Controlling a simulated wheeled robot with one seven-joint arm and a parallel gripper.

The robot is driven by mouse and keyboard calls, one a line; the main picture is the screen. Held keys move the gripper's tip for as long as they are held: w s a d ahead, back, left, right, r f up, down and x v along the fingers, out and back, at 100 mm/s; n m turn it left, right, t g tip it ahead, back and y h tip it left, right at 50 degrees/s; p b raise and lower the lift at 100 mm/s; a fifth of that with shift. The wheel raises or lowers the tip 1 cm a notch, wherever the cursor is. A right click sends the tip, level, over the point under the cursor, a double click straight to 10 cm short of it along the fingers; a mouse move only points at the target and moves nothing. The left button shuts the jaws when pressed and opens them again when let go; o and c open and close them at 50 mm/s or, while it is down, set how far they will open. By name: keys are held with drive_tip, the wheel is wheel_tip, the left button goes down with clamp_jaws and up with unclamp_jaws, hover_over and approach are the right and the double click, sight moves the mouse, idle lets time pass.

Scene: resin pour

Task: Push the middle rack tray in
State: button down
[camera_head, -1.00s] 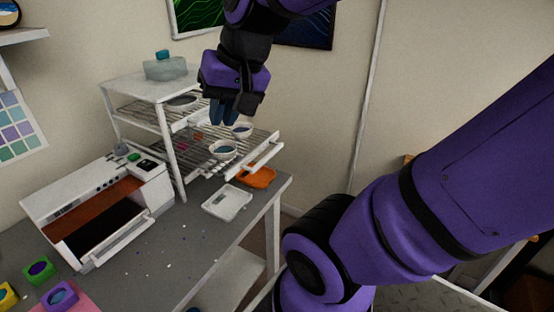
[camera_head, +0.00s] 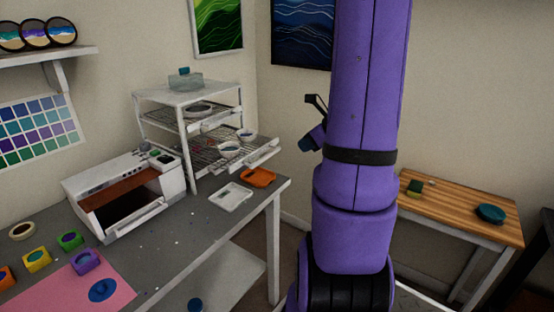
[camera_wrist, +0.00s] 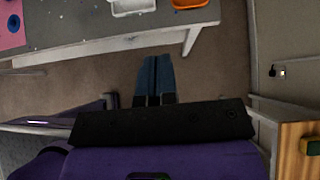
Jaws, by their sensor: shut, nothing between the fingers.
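The white wire rack (camera_head: 187,158) stands at the back of the grey bench in the head view. Its middle tray (camera_head: 262,157) sticks out toward the front right, past the rack's posts. Two pale bowls with dark contents sit on this tray, one nearer (camera_head: 229,150) and one farther back (camera_head: 246,135). My gripper (camera_wrist: 154,61) is shut and empty in the wrist view, with its blue fingers together over bare floor. In the head view my gripper is mostly hidden behind my arm, right of the rack and clear of the tray. The rack is not in the wrist view.
On the bench, an orange tray (camera_head: 259,177) and a white tray (camera_head: 231,197) lie before the rack. A white open-fronted machine (camera_head: 172,182) stands left of it. A wooden side table (camera_head: 459,212) is at the right. Floor lies between bench and side table.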

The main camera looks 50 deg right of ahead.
drive_tip(key=w+r+x, duration=0.1)
drive_tip(key=x, duration=1.1)
drive_tip(key=shift+w, duration=0.55)
drive_tip(key=shift+d, duration=0.1)
approach(235, 140)
drive_tip(key=w+a+f, duration=0.1)
drive_tip(key=w+f, duration=0.1)
drive_tip(key=w+a+f, duration=0.2)
drive_tip(key=shift+w+a+f, duration=0.1)
drive_tip(key=shift+a+f, duration=0.1)
drive_tip(key=shift+f, duration=0.2)
drive_tip(key=shift+w+r, duration=0.1)
drive_tip(key=shift+w, duration=0.25)
drive_tip(key=shift+a, duration=0.1)
